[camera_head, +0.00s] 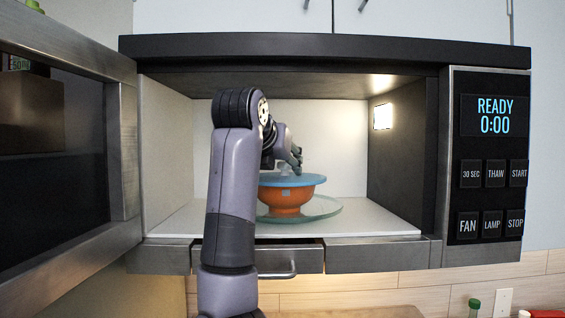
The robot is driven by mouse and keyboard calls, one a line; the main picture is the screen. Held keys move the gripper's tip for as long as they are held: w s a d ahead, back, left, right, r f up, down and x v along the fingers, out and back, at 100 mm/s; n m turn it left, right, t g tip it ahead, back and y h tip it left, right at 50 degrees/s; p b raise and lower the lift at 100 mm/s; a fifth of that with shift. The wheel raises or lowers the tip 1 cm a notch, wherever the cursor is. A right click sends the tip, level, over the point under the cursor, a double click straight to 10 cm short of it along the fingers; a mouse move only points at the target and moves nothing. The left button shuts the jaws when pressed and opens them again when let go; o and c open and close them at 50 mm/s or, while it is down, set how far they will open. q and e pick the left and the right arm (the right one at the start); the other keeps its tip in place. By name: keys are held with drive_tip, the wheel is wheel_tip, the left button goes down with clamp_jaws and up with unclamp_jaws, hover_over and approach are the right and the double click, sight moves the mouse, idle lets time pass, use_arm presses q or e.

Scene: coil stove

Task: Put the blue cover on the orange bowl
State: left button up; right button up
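The orange bowl (285,200) stands on the glass turntable plate (325,209) inside the open microwave. The blue cover (310,181) lies over the top of the bowl, nearly level, with its small knob upward. Whether it sits fully on the rim is too small to tell. My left gripper (296,160) is inside the microwave, just above the cover at its knob. Its fingers are small and partly hidden, so I cannot tell whether they grip the knob. My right gripper is not in view.
The microwave door (124,150) is swung open on the left. The control panel (490,155) on the right reads READY 0:00. A drawer handle (278,274) sits below the microwave. There is free room in the cavity right of the bowl.

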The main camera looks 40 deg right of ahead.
sight(284, 162)
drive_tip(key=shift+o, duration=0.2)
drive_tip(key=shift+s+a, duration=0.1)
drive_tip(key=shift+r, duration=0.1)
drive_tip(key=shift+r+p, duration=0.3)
drive_tip(key=shift+p, duration=0.05)
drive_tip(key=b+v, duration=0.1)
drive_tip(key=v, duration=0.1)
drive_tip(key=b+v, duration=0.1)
drive_tip(key=b, duration=0.1)
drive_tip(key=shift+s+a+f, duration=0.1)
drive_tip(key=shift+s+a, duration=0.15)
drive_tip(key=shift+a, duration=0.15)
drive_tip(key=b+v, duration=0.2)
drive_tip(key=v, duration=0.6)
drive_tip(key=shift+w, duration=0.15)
